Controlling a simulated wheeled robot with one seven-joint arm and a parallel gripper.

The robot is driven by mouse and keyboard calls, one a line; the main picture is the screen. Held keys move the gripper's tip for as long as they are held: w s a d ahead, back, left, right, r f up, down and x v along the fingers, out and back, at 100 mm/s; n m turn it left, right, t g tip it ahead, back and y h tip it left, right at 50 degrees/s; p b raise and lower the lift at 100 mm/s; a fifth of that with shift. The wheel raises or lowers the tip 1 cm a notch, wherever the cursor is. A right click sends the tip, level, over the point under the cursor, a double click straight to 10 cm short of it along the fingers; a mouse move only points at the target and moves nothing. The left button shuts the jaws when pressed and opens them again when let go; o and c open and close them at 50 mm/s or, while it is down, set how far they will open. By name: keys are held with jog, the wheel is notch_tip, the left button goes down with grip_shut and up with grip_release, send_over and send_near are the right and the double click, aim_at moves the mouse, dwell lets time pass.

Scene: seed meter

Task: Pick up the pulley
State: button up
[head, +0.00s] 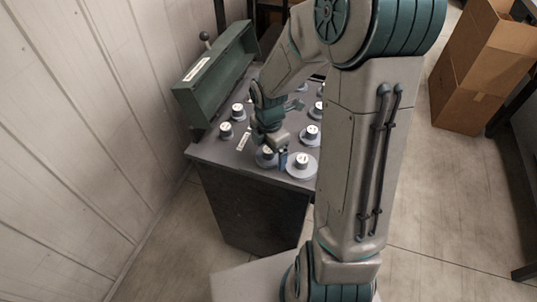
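Several grey stepped round pieces with white labelled tops, pulley-like in shape, stand on the dark cabinet top (222,152). I cannot read the labels or tell which one is the pulley. One round piece (265,159) sits near the front edge, right beside and partly behind my gripper (271,147). A wider round piece (301,165) stands to its right, and another (310,136) lies farther back. My gripper points down, low over the cabinet top. Its fingers are small and partly overlapped, so the gap and any contact are unclear. My arm hides the right part of the top.
A long green box (215,75) with a pale label stands along the cabinet's back left. Smaller round pieces (226,131) stand in front of it. A panelled wall (80,140) is at left. A cardboard box (480,70) sits on the floor at right.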

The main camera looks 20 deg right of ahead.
jog(key=c, duration=1)
jog(key=shift+c, duration=0.2)
jog(key=shift+r, duration=0.1)
jog(key=shift+r, duration=0.5)
notch_tip(320, 180, up, 3)
jog(key=shift+f, duration=0.1)
jog(key=s+d+r+p, duration=0.4)
jog(key=d+r, duration=0.6)
jog(key=r, duration=0.1)
jog(key=shift+s+d+r, duration=0.2)
jog(key=shift+d, duration=0.2)
